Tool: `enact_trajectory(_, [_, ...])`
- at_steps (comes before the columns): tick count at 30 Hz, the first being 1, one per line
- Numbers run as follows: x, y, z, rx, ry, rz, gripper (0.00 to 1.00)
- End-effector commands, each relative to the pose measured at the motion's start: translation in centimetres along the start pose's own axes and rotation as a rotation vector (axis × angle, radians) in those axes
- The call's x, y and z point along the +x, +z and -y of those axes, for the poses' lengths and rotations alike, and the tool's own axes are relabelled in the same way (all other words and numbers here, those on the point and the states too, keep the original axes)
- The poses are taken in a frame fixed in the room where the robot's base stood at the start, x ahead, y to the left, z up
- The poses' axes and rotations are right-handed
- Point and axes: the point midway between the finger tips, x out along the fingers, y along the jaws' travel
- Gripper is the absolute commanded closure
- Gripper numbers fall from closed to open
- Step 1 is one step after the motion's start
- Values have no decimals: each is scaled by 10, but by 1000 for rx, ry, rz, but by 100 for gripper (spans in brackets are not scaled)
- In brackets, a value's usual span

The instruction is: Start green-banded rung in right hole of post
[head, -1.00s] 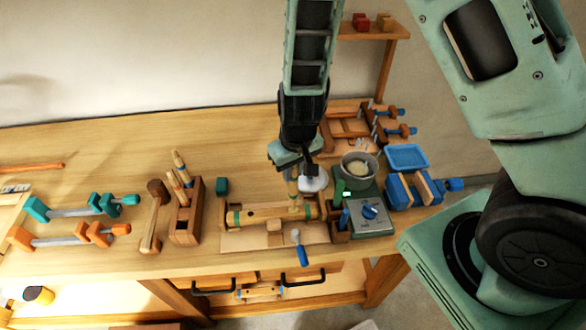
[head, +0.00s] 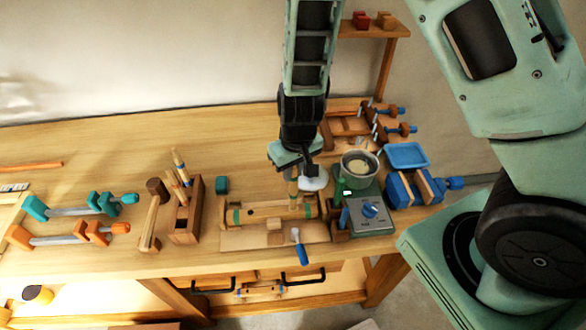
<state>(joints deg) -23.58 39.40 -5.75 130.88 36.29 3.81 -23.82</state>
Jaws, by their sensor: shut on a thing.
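The post (head: 265,216) is a pale wooden bar with green bands, lying left to right on a thin board at the front of the bench. My gripper (head: 293,176) is above the post's right part, pointing down and shut on a short wooden rung (head: 293,189). The rung stands about upright, with its lower end at the post's right part. I cannot tell whether that end is in the hole or only on or behind the post. The rung's top is hidden by the gripper, and its green band is too small to make out.
A white round disc (head: 312,184) is close to the gripper's right. A glue pot (head: 359,167) and a grey box with a blue knob (head: 371,216) stand further right. A blue-handled tool (head: 302,252) lies in front. A wooden tool block (head: 187,222) stands left.

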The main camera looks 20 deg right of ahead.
Motion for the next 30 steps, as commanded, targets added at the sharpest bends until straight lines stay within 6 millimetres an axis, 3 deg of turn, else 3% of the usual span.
enact_trajectory(29, [13, 2, 0, 0, 0, 0, 100])
enact_trajectory(30, [13, 2, 0, 0, 0, 0, 78])
